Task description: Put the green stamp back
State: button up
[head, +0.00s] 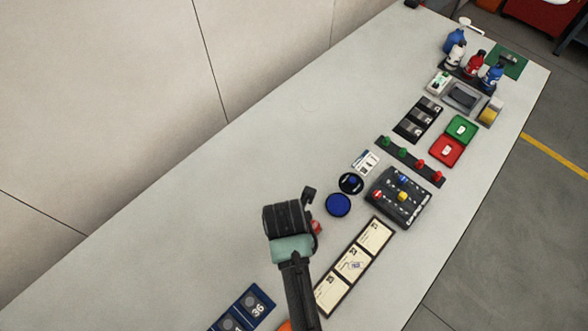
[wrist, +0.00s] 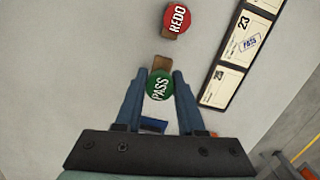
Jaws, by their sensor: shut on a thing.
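The green stamp (wrist: 159,88), with a round top marked PASS and a brown block showing at its far edge, is between the two fingers of my gripper (wrist: 158,76) in the wrist view. The gripper is shut on it. In the head view my wrist hides the green stamp and the fingers. A red stamp (wrist: 177,18) marked REDO stands on the table just ahead of the green one, apart from it. In the head view the red stamp (head: 316,226) shows partly beside my wrist. I cannot tell whether the green stamp touches the table.
A strip of cards (wrist: 208,90) lies to the right; its middle card bears a blue PASS mark. A blue disc (head: 338,205), a round black-rimmed item (head: 342,190) and a dark button box (head: 383,209) are beyond. Blue number plates lie near. The table's left side is clear.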

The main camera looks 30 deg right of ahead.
jog(key=shift+f, duration=1.65)
jog(key=shift+f, duration=0.1)
jog(key=o, duration=1)
jog(key=shift+o, duration=0.2)
